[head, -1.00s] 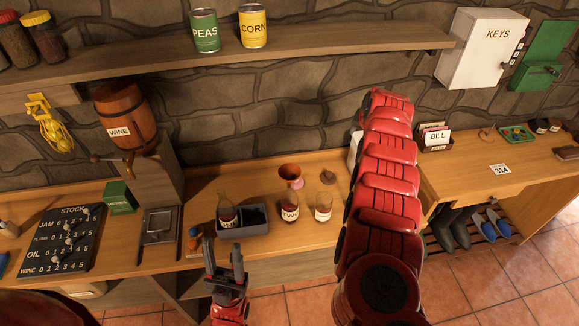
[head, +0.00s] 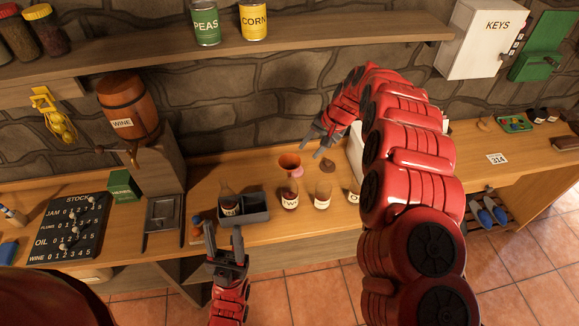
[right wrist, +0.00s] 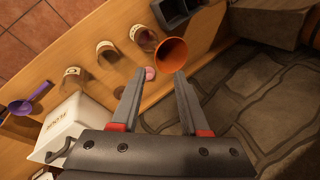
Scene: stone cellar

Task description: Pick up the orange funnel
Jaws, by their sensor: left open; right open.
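The orange funnel (head: 289,161) stands on the wooden counter near the back wall, wide mouth up, behind the glass bottles. In the right wrist view the funnel (right wrist: 172,53) lies just beyond my right fingertips, apart from them. My right gripper (head: 311,147) is open and empty, above and to the right of the funnel; it also shows in the right wrist view (right wrist: 159,78). My left gripper (head: 224,234) is open and empty in front of the counter's front edge, below the grey divided bin.
A grey bin (head: 258,216) holds one bottle; labelled bottles (head: 322,197) stand to its right. A pink item (right wrist: 150,73) lies by the funnel. A white box (right wrist: 68,125) sits close to my right arm. A wine barrel (head: 128,107) stands left; a shelf (head: 330,39) runs above.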

